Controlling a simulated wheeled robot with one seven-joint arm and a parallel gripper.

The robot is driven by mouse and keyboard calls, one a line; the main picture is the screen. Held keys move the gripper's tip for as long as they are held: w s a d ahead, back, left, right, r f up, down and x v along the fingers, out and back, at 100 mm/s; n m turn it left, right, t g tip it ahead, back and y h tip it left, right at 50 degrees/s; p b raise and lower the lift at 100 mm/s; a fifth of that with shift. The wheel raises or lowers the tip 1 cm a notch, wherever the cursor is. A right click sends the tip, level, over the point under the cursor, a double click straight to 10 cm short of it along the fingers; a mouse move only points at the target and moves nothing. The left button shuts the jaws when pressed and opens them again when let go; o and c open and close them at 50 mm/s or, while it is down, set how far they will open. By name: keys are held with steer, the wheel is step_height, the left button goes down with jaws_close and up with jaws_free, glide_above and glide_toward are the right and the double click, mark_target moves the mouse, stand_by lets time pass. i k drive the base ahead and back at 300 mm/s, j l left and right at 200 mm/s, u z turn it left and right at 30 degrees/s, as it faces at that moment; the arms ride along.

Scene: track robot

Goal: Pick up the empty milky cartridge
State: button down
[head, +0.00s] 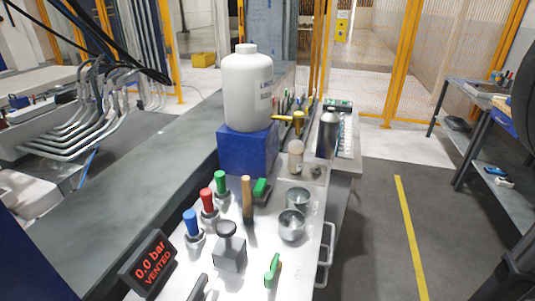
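A small, pale, milky cylinder (296,158) with a narrower top stands upright on the bench, right of the blue block. It looks like the cartridge, but I cannot tell whether it is empty. A dark grey cylinder (327,135) with a pale top stands upright behind it to the right. A large white bottle (248,88) stands on the blue block (246,148). My gripper is not in view; dark parts at the right edge show no fingers.
Blue, red (208,204) and green handles, a wooden-handled tool (247,198), metal cups (291,225) and a grey block (229,252) crowd the near bench. A display (149,262) reads "0.0 bar VENTED". The floor to the right is open, with a side table (485,100) beyond.

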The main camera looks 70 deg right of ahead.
mark_target(296, 148)
steer(key=l+z, duration=0.1)
steer(key=l, duration=0.65)
steer(key=k+z, duration=0.1)
steer(key=z, duration=1.9)
